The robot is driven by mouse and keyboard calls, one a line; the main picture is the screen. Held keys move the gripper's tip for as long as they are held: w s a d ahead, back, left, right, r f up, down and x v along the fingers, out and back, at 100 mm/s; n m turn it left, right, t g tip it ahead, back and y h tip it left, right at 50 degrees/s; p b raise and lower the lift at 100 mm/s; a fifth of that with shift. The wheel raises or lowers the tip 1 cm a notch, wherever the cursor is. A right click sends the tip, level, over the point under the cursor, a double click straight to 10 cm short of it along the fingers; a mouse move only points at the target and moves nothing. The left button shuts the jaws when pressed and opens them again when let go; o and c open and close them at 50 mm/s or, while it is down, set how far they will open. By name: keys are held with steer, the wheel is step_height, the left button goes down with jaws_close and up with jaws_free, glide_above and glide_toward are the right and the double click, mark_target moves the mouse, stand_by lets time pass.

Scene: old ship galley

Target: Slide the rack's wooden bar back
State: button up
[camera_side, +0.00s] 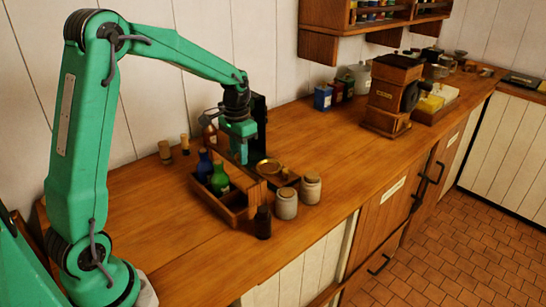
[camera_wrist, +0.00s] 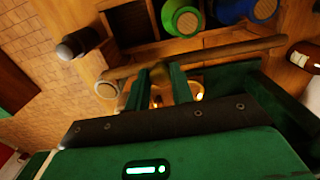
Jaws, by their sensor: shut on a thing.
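The wooden rack (camera_side: 236,214) stands on the counter, with a blue bottle (camera_side: 204,167) and a green bottle (camera_side: 219,180) in it. An empty compartment shows at its near end. In the wrist view the wooden bar (camera_wrist: 232,50) runs slantwise along the side of the rack (camera_wrist: 190,46) that faces my gripper. The green bottle (camera_wrist: 183,19) and blue bottle (camera_wrist: 233,10) show beyond it. My gripper (camera_wrist: 162,82) is shut on the bar, left of the bar's middle. In the side view my gripper (camera_side: 243,158) hides part of the rack's far side.
A dark bottle (camera_side: 263,222) and two pale jars (camera_side: 286,203) (camera_side: 310,187) stand close to the rack's near end. A brass dish (camera_side: 268,167) lies to its right. Small corked bottles (camera_side: 165,152) stand at the left. Counter between the rack and the coffee grinder (camera_side: 392,95) is mostly clear.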

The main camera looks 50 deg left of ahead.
steer(key=shift+w, duration=0.9)
steer(key=o, duration=0.9)
steer(key=shift+r, duration=0.15)
step_height(320, 180, up, 7)
steer(key=shift+f, duration=0.15)
